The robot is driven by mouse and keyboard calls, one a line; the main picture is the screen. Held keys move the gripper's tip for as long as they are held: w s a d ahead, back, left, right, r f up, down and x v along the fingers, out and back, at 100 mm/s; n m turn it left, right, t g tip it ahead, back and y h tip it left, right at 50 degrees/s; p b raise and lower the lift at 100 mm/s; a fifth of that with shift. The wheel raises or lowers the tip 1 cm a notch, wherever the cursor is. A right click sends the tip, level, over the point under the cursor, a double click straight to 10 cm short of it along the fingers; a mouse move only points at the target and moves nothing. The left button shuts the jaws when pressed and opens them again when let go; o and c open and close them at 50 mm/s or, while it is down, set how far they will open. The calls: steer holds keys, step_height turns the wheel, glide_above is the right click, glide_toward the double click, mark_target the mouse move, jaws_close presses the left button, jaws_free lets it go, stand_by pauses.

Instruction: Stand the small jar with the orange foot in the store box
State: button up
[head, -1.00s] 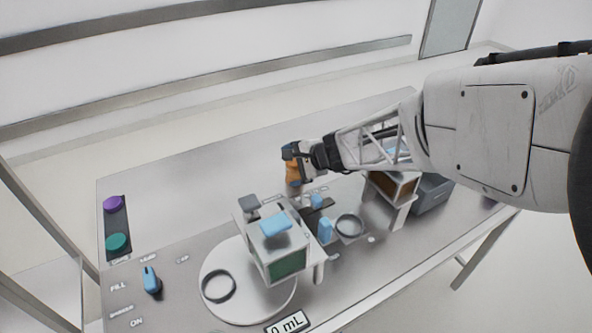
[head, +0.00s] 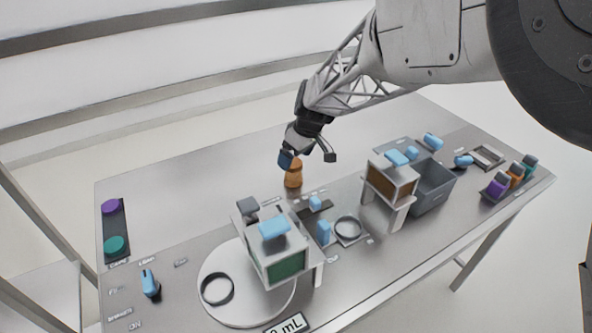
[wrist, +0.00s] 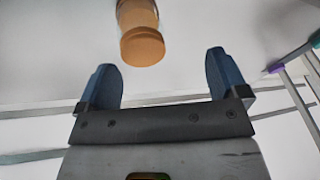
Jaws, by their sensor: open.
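An orange-brown jar-like piece (head: 293,176) stands on the table near its middle back. My gripper (head: 307,157) is open just above and to the right of it, with one blue finger close to its top. In the wrist view the piece (wrist: 142,47) lies beyond the fingertips, not between the blue fingers of my gripper (wrist: 161,62). A small jar with an orange lower part and grey top (head: 515,174) stands in a rack at the right. I cannot tell which is the named jar. The grey open box (head: 433,196), likely the store box, stands right of centre.
Purple (head: 498,186) and green (head: 528,166) jars flank the orange one. A brown-windowed stand (head: 390,186) adjoins the grey box. A green-windowed unit (head: 286,266) stands over a round white plate (head: 240,300) in front. The table's back left is clear.

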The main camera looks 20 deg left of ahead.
mark_target(294, 162)
steer(key=w+n+h, duration=0.1)
steer(key=n, duration=0.1)
steer(key=w+n, duration=0.1)
steer(key=n, duration=0.1)
steer(key=shift+w+a+r+n+h, duration=0.1)
steer(key=shift+w+a+n+h, duration=0.05)
steer(key=shift+n+h, duration=0.2)
steer(key=shift+a+f, duration=0.2)
steer(key=shift+f, duration=1.1)
steer(key=shift+a+f, duration=0.25)
steer(key=shift+f, duration=1.05)
steer(key=shift+a+f, duration=0.2)
steer(key=shift+f, duration=1.05)
steer(key=c, duration=1.1)
